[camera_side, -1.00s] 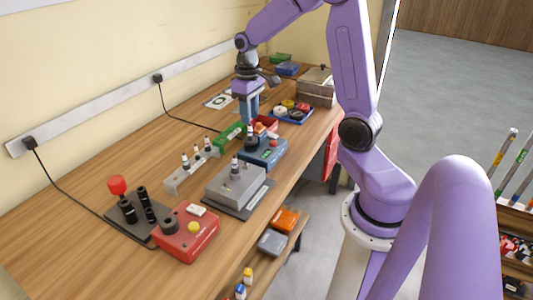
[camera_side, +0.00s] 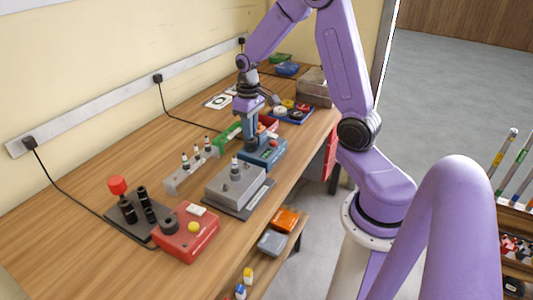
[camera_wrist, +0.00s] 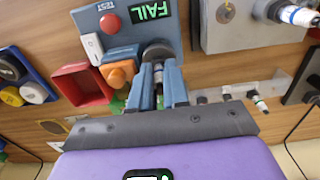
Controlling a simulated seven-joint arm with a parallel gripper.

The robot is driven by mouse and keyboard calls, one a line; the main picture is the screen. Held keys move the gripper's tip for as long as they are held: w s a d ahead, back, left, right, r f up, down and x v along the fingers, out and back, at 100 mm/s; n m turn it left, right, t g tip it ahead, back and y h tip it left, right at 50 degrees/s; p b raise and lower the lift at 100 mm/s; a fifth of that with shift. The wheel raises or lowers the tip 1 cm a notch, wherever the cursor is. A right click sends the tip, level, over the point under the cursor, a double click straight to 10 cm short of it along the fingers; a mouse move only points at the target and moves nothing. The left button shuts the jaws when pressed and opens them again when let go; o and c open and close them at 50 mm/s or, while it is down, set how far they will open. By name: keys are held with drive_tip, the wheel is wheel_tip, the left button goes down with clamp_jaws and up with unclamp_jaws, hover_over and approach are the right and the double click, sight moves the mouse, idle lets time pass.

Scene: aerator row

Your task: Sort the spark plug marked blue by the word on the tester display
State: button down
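The blue-grey tester (camera_side: 268,157) shows FAIL on its display (camera_wrist: 150,9) in the wrist view. A spark plug (camera_wrist: 158,73) stands at the tester's round dark socket (camera_wrist: 157,50), between the fingers of my gripper (camera_wrist: 159,78). Its colour mark is hidden. My gripper also shows in the side view (camera_side: 251,143), low over the tester's far left part. The finger gap is narrow; I cannot tell whether the fingers touch the plug. A red tray (camera_wrist: 64,86) and a green tray (camera_side: 226,134) lie beside the tester.
Several plugs stand in a pale rack (camera_side: 178,182). Another plug (camera_side: 235,165) stands in a grey block (camera_side: 222,190). A blue tray with round caps (camera_side: 305,116) lies beyond. A red box (camera_side: 185,238) and a black stand (camera_side: 125,215) are at the near end.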

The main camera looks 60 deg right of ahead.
drive_tip(key=shift+r, duration=0.1)
drive_tip(key=shift+r, duration=1.4)
drive_tip(key=shift+r, duration=0.15)
drive_tip(key=shift+r, duration=0.3)
wheel_tip(320, 180, up, 4)
drive_tip(key=w+d, duration=0.2)
drive_tip(key=d, duration=0.6)
drive_tip(key=w+d, duration=0.3)
drive_tip(key=d, duration=0.5)
wheel_tip(320, 180, down, 9)
drive_tip(key=shift+s+f, duration=0.2)
